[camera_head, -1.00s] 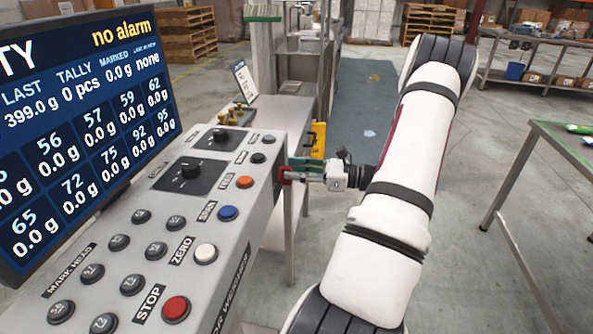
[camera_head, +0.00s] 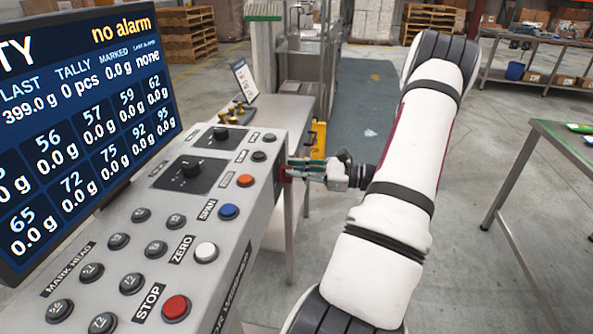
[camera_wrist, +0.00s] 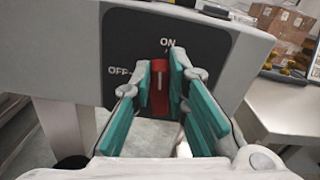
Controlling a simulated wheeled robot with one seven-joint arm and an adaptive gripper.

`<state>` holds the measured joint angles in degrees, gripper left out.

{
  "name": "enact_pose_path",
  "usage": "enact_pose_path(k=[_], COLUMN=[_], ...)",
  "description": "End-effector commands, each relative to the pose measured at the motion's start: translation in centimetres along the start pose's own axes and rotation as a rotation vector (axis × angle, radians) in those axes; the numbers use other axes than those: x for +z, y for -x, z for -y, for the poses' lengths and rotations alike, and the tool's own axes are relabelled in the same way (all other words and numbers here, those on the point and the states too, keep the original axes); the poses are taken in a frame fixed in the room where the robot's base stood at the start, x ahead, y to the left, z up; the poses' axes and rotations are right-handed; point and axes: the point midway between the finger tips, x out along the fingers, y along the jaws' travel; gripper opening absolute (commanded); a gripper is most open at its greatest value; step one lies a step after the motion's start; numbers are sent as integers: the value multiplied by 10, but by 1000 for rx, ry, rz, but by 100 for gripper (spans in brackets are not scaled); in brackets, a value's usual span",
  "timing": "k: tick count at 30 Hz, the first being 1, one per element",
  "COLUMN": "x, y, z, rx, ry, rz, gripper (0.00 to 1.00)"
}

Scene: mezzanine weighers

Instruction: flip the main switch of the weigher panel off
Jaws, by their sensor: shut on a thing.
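The weigher panel (camera_head: 190,215) is a grey console seen at the left in the head view. Its main switch (camera_wrist: 160,97) is a red handle on a black plate (camera_wrist: 215,50) on the console's side, seen in the wrist view. The handle stands upright with its white mark towards the ON label (camera_wrist: 167,42). The OFF label (camera_wrist: 120,71) is to its left. My gripper (camera_wrist: 160,88) has its teal-padded fingers on both sides of the handle and is shut on it. In the head view, my gripper (camera_head: 300,170) reaches the console's side, and the fingers mostly hide the switch.
The console top carries knobs and buttons, including a red STOP button (camera_head: 175,308), beside a large screen (camera_head: 80,130). A steel table (camera_head: 560,150) stands at the right. Open floor lies between it and the console. A bench with a small sign (camera_head: 245,80) stands behind the console.

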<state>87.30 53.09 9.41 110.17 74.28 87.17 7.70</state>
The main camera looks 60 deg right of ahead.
Motion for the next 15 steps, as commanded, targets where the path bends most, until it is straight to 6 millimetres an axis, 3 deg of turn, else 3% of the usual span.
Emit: enact_pose_path(k=[15], x=[-5], y=[0], z=[-10], rx=[-1], ry=[482], rz=[-2], gripper=[0])
